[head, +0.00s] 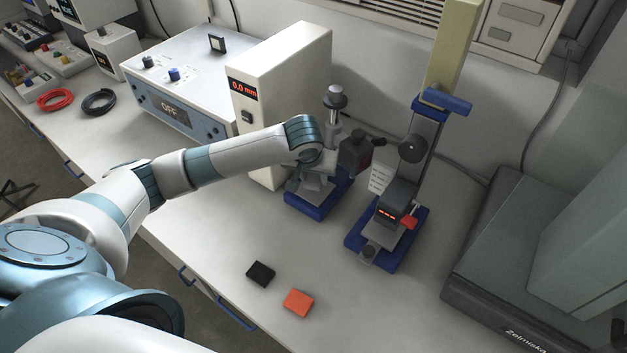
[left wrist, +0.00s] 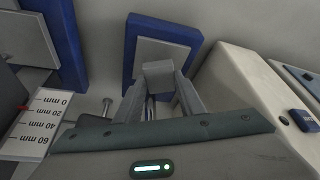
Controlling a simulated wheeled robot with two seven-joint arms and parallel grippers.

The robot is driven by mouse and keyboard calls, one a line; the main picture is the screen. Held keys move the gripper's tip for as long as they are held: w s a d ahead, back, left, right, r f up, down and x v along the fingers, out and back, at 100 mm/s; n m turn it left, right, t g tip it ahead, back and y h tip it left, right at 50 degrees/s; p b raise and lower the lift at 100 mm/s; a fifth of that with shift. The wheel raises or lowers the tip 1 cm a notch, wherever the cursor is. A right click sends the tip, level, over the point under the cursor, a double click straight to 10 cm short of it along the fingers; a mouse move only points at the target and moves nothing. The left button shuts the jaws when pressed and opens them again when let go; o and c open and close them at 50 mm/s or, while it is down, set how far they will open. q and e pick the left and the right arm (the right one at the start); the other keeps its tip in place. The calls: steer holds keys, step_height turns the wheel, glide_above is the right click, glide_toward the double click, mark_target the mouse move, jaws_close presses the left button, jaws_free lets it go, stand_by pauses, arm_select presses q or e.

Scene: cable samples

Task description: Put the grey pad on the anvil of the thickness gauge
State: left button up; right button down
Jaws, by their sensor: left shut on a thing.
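My left gripper (head: 314,188) is over the near part of a small stand with a blue base (head: 318,208), beside the white box reading "0.0 mm" (head: 268,100), which looks like the thickness gauge. In the left wrist view its fingers (left wrist: 158,84) are shut on a small grey block, the grey pad (left wrist: 158,69). The pad shows in front of the grey plate on the blue base (left wrist: 132,48). I cannot tell whether it touches anything there. In the head view the pad is hard to make out against the gripper. My right gripper is not in view.
A taller stand on a blue base (head: 352,242) with a red display stands close on the right. A black block (head: 260,273) and an orange block (head: 298,303) lie on the bench in front. A dark grey scale (head: 500,270) is at the right. The front bench is mostly free.

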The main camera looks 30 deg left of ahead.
arm_select(q)
steer(key=shift+f, duration=1.15)
steer(key=shift+f, duration=0.1)
steer(key=o, duration=1)
steer(key=shift+o, duration=0.2)
steer(key=shift+s+r, duration=0.2)
steer(key=shift+r, duration=0.4)
steer(key=b+v, duration=0.1)
steer(key=v, duration=1)
